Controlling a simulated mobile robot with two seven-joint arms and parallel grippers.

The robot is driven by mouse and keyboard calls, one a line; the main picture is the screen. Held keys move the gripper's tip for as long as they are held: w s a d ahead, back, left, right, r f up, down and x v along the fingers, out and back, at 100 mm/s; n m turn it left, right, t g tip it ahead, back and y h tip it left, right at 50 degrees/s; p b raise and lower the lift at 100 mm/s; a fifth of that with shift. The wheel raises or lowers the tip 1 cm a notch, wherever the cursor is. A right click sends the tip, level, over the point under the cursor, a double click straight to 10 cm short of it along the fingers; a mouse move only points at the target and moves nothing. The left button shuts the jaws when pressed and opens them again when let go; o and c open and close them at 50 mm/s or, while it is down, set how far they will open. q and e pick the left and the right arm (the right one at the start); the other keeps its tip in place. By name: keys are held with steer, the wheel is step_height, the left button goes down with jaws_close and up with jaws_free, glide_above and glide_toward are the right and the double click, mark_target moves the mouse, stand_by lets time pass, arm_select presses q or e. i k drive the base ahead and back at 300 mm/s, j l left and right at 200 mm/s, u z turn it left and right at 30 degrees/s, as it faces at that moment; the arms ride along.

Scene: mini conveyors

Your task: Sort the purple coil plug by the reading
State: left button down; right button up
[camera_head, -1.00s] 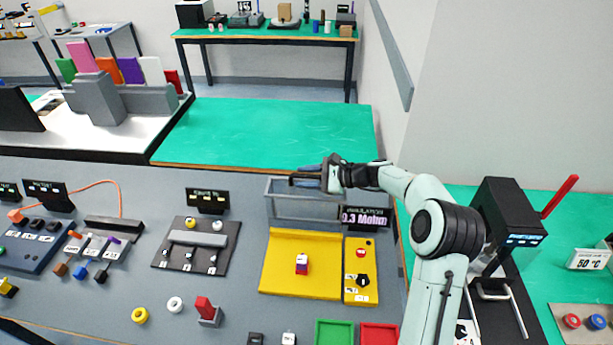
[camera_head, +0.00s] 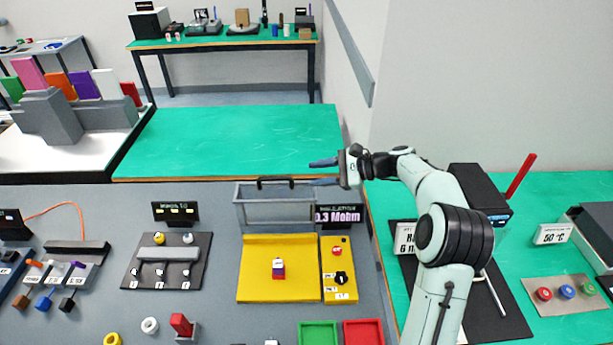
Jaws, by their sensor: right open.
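The small coil plug (camera_head: 278,273) stands on the yellow plate (camera_head: 257,289); it shows purple and red sides and a pale top. To its right is a yellow panel (camera_head: 330,293) with a black knob and a red button. The display (camera_head: 338,215) behind it reads about 0.3 Mohm, its left end partly cut off. A green tray (camera_head: 317,325) and a red tray (camera_head: 362,325) lie in front, at the bottom edge. My right gripper (camera_head: 323,172) is open and empty, above the back right of the plate, well away from the plug. My left gripper is out of view.
A dark board (camera_head: 165,262) with a grey bar lies to the left. A red-and-grey piece (camera_head: 184,325) and two rings sit in front.

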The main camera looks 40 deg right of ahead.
mark_target(278, 263)
steer(key=k, duration=1.5)
